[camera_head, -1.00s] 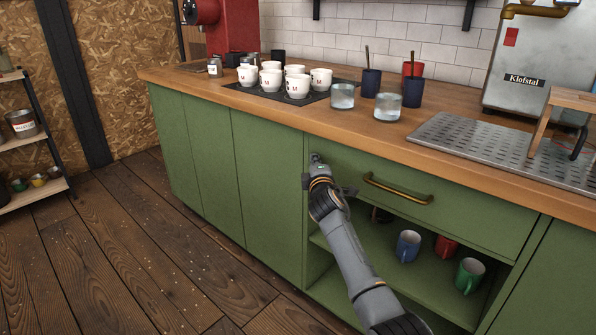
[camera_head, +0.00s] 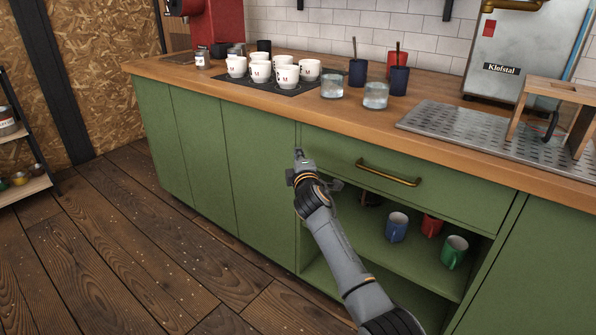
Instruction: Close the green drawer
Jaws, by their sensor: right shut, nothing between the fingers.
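The green drawer (camera_head: 425,165) sits under the wooden counter. Its front looks about flush with the cabinet, with no clear gap showing. A brass handle (camera_head: 388,173) runs across the middle of its front. My right gripper (camera_head: 299,158) is shut and empty, at the left end of the drawer front by the seam with the neighbouring door. It hides the drawer's lower left corner. I cannot tell whether it touches the front. My left gripper is not in view.
An open shelf below the drawer holds a blue mug (camera_head: 397,226), a red mug (camera_head: 431,225) and a green mug (camera_head: 454,252). On the counter (camera_head: 213,83) stand white cups, two glasses and a drip tray (camera_head: 445,125). The wooden floor (camera_head: 130,240) at left is clear.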

